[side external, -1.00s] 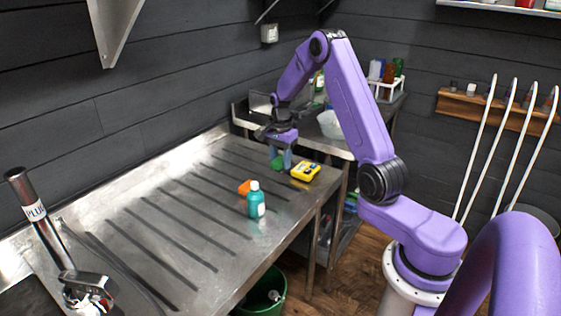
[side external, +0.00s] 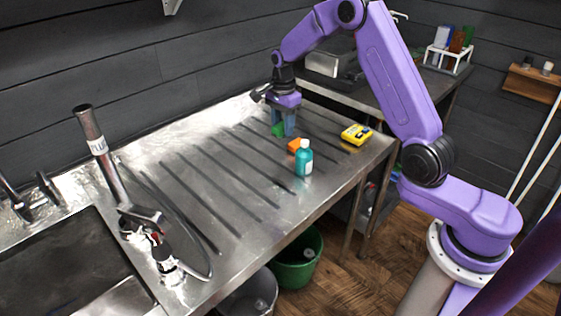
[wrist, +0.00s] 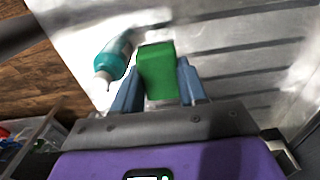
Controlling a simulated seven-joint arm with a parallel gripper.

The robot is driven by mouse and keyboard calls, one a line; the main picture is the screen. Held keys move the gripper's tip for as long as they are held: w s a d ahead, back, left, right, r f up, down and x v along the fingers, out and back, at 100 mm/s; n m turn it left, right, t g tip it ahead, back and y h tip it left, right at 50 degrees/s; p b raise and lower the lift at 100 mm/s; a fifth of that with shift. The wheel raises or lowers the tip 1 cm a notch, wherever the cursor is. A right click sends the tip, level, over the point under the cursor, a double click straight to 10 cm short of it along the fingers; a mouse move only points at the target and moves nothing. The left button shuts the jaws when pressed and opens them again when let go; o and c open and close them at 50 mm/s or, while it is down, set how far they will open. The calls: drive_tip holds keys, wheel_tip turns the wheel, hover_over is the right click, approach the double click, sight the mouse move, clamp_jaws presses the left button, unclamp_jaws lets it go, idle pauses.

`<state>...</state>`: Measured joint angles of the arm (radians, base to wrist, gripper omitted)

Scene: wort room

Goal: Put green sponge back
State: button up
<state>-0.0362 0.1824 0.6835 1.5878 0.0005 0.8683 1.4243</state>
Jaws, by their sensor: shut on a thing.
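The green sponge (side external: 278,129) is between the fingers of my gripper (side external: 284,128), over the ribbed steel drainboard (side external: 212,178). In the wrist view the green sponge (wrist: 157,72) shows as a block between the two blue-grey fingers of my gripper (wrist: 158,88), which are shut on it. In the side view the fingers partly hide the sponge. I cannot tell whether it touches the drainboard.
A teal bottle (side external: 305,160) stands upright in front of my gripper, with an orange object (side external: 294,146) beside it. A yellow sponge-like item (side external: 356,134) lies to the right. The sink (side external: 70,262) and tap are at left. Bare drainboard lies between.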

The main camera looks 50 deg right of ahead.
sight(279, 162)
drive_tip(key=shift+w+a+f, duration=0.1)
drive_tip(key=shift+a, duration=0.4)
drive_tip(key=shift+a+f, duration=0.1)
drive_tip(key=shift+f, duration=4.7)
drive_tip(key=shift+f, duration=0.15)
drive_tip(key=o, duration=1.1)
